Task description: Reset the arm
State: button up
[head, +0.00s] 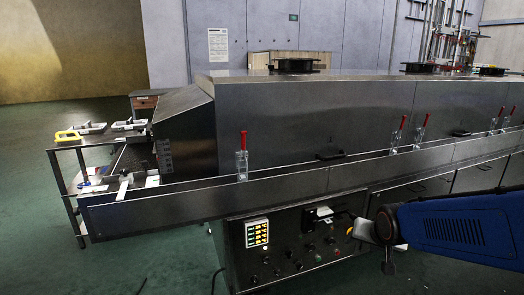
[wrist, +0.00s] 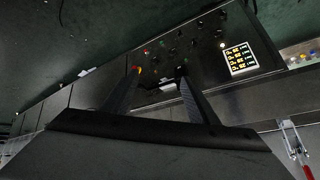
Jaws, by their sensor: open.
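My gripper (wrist: 158,72) is open, with two dark fingers spread apart and nothing visible between them in the wrist view. It points at the dryer's control panel (wrist: 205,45), which has knobs, buttons and a lit yellow display (wrist: 239,59). In the head view my blue arm (head: 455,230) reaches in from the right, in front of the lower side of the dryer. The same panel (head: 290,250) and its display (head: 257,233) show left of the arm. I cannot tell whether the fingertips touch the panel.
The long metal tunnel dryer (head: 300,120) fills the middle and right. Red-handled clamps (head: 242,160) stand along its side rail (head: 200,195). A cart (head: 62,170) with tools stands at the left end. Green floor (head: 150,265) is free at the front left.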

jog(key=s+r+n+g, duration=0.1)
jog(key=s+r+n, duration=0.1)
jog(key=s, duration=0.9)
jog(key=s+r+n+g, duration=0.2)
jog(key=s, duration=1)
jog(key=shift+s+a, duration=0.2)
jog(key=shift+a, duration=0.25)
jog(key=shift+r, duration=0.1)
